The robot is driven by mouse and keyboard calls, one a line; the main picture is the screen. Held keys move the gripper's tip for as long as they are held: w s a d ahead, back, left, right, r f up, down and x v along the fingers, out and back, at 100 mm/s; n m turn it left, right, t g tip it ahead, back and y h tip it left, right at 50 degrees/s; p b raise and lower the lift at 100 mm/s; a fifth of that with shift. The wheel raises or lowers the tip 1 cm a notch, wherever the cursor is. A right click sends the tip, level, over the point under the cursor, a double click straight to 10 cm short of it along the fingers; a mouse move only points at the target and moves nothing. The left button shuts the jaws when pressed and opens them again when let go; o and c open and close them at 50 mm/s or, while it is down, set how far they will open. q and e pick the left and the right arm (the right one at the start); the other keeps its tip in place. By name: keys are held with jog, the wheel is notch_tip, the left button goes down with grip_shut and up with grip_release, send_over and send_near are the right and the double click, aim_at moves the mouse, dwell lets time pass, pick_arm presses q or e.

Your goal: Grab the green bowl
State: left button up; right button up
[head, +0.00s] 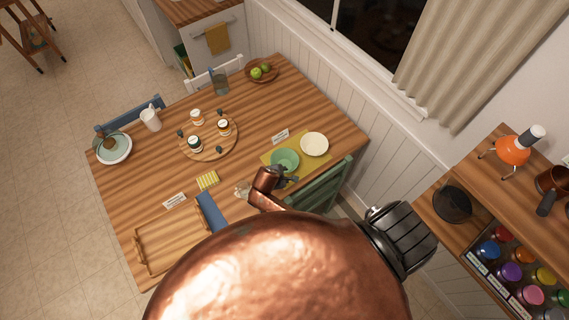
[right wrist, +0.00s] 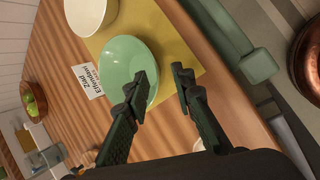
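The green bowl (head: 285,160) sits on a yellow-green mat (head: 268,150) near the table's right edge, beside a cream bowl (head: 314,144). In the right wrist view the green bowl (right wrist: 124,62) lies at the upper middle. My right gripper (right wrist: 162,79) is open and empty there. One finger overlaps the bowl's right rim in the picture; the other is over the mat. I cannot tell whether it touches. In the head view my right gripper (head: 287,177) is small and dark beside the bowl, partly hidden. My left gripper is not in view.
A large copper surface (head: 270,265) blocks the lower head view. A green chair (head: 325,187) stands by the mat. A name card (right wrist: 88,81) lies near the bowl. A wooden round tray (head: 215,148) with jars and a rectangular tray (head: 150,268) occupy the table.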

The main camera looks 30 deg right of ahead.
jog(key=shift+n, duration=0.3)
jog(key=x, duration=0.4)
jog(key=w+x, duration=0.1)
jog(key=x, duration=0.3)
jog(key=shift+w+r, duration=0.1)
jog(key=shift+r, duration=0.15)
jog(key=shift+c, duration=0.7)
grip_shut()
